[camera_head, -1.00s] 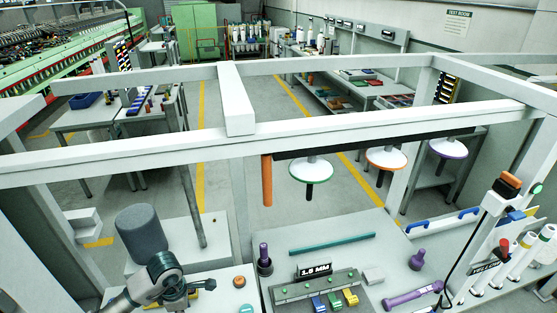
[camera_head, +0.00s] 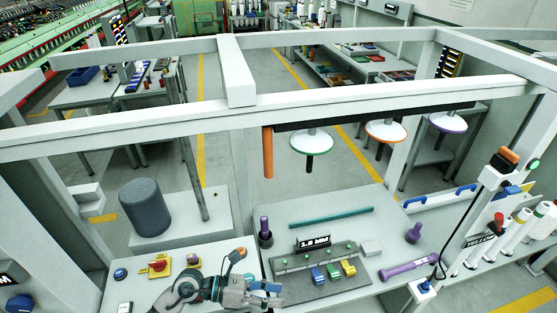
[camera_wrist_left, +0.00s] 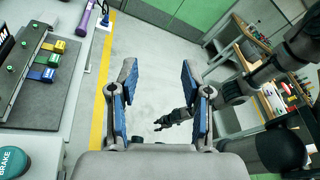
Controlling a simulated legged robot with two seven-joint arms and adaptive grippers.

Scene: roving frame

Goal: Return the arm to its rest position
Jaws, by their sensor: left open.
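My left gripper (camera_head: 268,292) is low in the head view, above the front edge of the bench, its fingers pointing right. It is open and empty. In the wrist view its two blue-padded fingers (camera_wrist_left: 160,95) stand apart with bare floor between them. A dark jointed arm, likely my right one, comes in from the right of the wrist view; its small gripper end (camera_wrist_left: 170,120) shows beyond my left fingers, too small to read. The right arm does not show in the head view.
The grey fixture plate (camera_head: 300,290) with coloured clips lies right beside my left gripper. A control panel with a red knob (camera_head: 158,265) is to the left. A grey cylinder (camera_head: 145,208) stands behind. White beams (camera_head: 150,132) cross above the bench.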

